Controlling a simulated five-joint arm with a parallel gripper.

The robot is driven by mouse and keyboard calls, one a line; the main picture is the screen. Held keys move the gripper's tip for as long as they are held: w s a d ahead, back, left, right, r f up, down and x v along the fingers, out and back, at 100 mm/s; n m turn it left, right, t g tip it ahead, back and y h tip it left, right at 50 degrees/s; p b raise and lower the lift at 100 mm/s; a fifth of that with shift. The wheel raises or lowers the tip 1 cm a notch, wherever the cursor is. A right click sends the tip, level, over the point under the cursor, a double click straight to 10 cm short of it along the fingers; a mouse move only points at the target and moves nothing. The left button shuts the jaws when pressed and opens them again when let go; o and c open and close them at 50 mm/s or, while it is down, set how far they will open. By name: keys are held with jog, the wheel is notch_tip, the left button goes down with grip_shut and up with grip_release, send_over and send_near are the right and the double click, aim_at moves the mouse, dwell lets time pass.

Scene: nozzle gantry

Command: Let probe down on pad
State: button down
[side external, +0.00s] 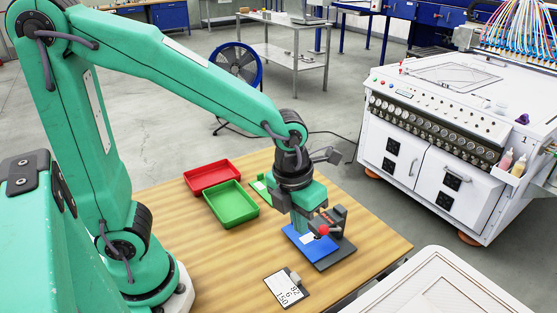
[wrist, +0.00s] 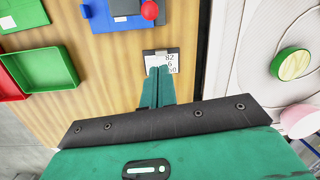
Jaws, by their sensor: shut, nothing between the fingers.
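A small device stands on the table: a blue base plate (side external: 308,250) with a white patch, and a dark grey stand (side external: 337,246) with a red ball knob (side external: 323,230). The wrist view shows the blue plate (wrist: 98,18) and red knob (wrist: 150,10) at the top edge, partly cut off. I cannot make out the probe tip or whether it touches a pad. My gripper (wrist: 160,69) is shut and empty; its teal fingers overlap the number card in the wrist view, short of the device. In the side view it hangs close above the device, fingertips hard to make out.
A number card (side external: 288,290) lies at the table's front. A green tray (side external: 231,220) and a red tray (side external: 212,163) lie behind left. A small green plate (wrist: 22,14) lies left of the device. A white machine (side external: 440,175) stands beyond the table at right.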

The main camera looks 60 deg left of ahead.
aim_at(330, 229)
jog(key=w+f, duration=0.4)
jog(key=f, duration=0.2)
jog(key=shift+w, duration=0.2)
dwell(0.4)
jog(key=shift+a, duration=0.1)
